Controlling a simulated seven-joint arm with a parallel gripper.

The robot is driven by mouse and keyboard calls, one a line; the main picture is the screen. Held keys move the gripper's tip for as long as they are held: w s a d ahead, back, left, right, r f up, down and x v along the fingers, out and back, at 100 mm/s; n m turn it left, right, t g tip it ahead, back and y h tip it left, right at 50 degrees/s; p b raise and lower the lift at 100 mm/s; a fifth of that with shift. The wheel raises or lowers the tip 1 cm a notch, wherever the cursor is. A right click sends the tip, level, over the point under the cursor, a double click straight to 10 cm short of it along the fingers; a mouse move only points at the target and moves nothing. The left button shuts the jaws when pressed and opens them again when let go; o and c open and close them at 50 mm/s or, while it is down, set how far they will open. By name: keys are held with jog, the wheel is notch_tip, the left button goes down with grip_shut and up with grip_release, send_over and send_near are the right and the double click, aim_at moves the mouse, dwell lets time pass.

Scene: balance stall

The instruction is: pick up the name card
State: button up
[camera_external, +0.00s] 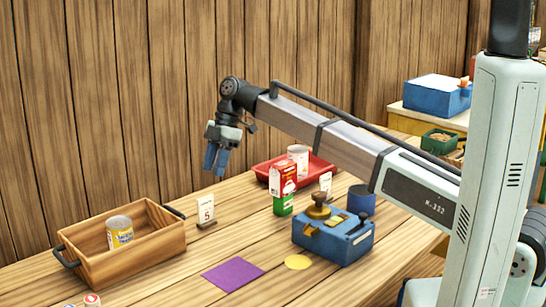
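A small white card with a red mark like a 5 (206,212) stands upright in a wooden foot on the table, just right of the wooden crate. A second white card (325,182) stands farther right, behind the blue scale, partly hidden. I cannot tell from the print which is the name card. My gripper (215,172) hangs in the air with its blue fingers pointing down, above and apart from the card with the red mark. No object shows in it. The fingers look close together, and the gap between them is unclear from this angle.
The wooden crate (95,267) holds a yellow-labelled can (119,232). A red-and-green carton (283,189), red tray (262,168) with a can (298,158), blue scale (345,245) and dark blue cylinder (361,200) stand right. A purple square (233,274) and yellow disc (297,262) lie in front.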

aim_at(200, 224)
jog(key=x, duration=1.3)
jog(key=shift+d+f, duration=0.15)
jog(key=shift+f, duration=0.15)
jog(key=shift+c, duration=0.4)
grip_shut()
